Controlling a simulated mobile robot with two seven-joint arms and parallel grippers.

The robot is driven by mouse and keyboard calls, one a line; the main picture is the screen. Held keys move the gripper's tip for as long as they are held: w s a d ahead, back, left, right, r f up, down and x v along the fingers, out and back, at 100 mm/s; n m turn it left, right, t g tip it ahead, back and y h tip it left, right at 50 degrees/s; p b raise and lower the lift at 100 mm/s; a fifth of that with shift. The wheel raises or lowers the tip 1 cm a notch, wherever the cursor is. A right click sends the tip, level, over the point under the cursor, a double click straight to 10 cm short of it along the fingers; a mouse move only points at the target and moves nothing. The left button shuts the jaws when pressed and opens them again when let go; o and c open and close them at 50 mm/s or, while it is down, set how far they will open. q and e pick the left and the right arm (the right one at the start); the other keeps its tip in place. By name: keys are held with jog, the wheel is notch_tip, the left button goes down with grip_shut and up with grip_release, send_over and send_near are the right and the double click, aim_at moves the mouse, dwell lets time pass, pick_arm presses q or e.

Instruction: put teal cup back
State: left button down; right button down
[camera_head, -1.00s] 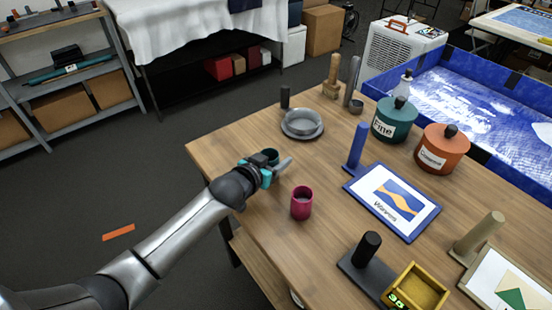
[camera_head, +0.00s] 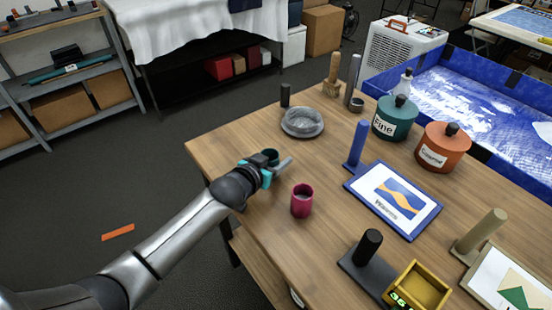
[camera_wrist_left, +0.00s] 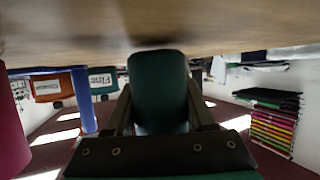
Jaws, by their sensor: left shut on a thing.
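The teal cup (camera_head: 270,154) is near the left edge of the wooden table, between the fingers of my left gripper (camera_head: 274,166). In the left wrist view the teal cup (camera_wrist_left: 160,88) fills the space between both fingers, with the gripper shut on it. That view is upside down, and the tabletop with a dark shadow lies close to the cup's base; I cannot tell whether they touch. A magenta cup (camera_head: 301,201) stands upright just right of the gripper. My right gripper is not in view.
A grey dish (camera_head: 303,123) and dark cylinder (camera_head: 285,96) stand behind the gripper. Teal (camera_head: 394,119) and orange (camera_head: 442,149) lidded jars, a blue post (camera_head: 357,145) and a framed picture (camera_head: 393,200) are to the right. Bare tabletop lies around the cup.

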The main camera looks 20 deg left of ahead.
pick_arm(q)
jog(key=shift+s+f, duration=0.1)
jog(key=shift+f, duration=0.25)
jog(key=shift+s+d+f+b, duration=0.15)
jog(key=shift+s+f+b, duration=0.2)
jog(key=shift+f, duration=0.15)
jog(key=shift+c, duration=0.8)
grip_release()
jog(key=shift+s, duration=0.15)
jog(key=shift+s+a+r+g+p, duration=0.2)
jog(key=shift+s+g+p, duration=0.1)
jog(key=shift+s+p, duration=0.1)
jog(key=shift+t, duration=0.4)
jog(key=p+v, duration=0.1)
jog(key=v, duration=0.3)
jog(key=r+v, duration=0.1)
jog(key=v, duration=0.4)
jog(key=w+r+p+v, duration=0.1)
jog(key=v, duration=0.4)
jog(key=shift+a+r+p, duration=0.1)
jog(key=shift+a+p, duration=0.05)
jog(key=shift+p, duration=0.2)
